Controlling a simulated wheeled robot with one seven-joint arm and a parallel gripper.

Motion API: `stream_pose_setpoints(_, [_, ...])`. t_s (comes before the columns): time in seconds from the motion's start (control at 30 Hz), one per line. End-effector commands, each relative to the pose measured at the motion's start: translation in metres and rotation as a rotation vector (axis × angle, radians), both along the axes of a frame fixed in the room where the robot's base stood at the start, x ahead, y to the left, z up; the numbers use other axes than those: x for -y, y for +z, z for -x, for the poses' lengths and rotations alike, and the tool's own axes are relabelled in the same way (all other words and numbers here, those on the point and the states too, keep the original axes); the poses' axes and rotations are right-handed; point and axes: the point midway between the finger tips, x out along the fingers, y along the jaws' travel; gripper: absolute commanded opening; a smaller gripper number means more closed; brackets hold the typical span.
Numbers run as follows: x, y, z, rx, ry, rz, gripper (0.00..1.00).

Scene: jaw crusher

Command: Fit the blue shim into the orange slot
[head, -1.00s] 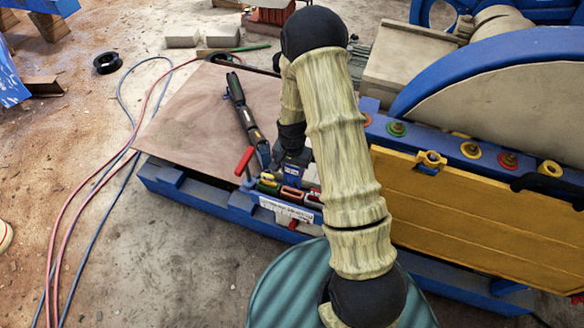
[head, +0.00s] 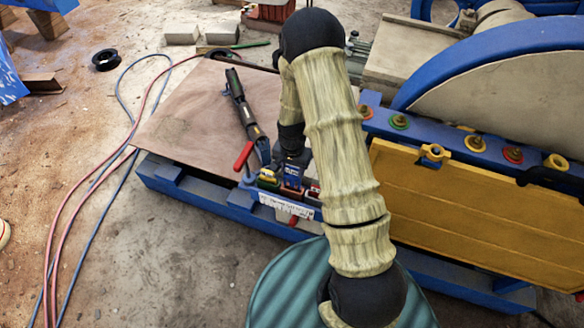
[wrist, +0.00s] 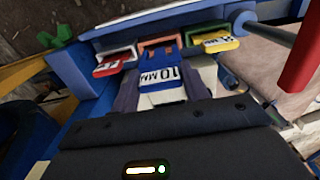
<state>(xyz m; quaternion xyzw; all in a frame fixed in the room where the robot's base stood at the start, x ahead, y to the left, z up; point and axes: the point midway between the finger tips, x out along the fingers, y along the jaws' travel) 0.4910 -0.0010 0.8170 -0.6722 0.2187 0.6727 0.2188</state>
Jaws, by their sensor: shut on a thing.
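My gripper (wrist: 165,93) is shut on the blue shim (wrist: 161,72), which bears a white "10 MM" label. In the wrist view the shim's far end meets the orange slot (wrist: 158,41), whose rim shows beyond and beside it. I cannot tell how far the shim is inside. In the head view the blue shim (head: 292,181) is below my gripper (head: 293,162), over the middle of the slot rack, and hides most of the orange slot there.
A red-handled tool (head: 243,120) lies close to my gripper's left. The brown board (head: 185,115) beyond is mostly clear. The yellow panel (head: 450,210) stands right.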

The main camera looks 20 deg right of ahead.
Motion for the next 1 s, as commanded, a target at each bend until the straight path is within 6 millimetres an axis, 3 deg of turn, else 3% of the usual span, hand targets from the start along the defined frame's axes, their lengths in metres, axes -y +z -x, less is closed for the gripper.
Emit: stream_pose_setpoints(1.0, [0.000,-0.014,0.000,0.001,0.000,0.000,0.00])
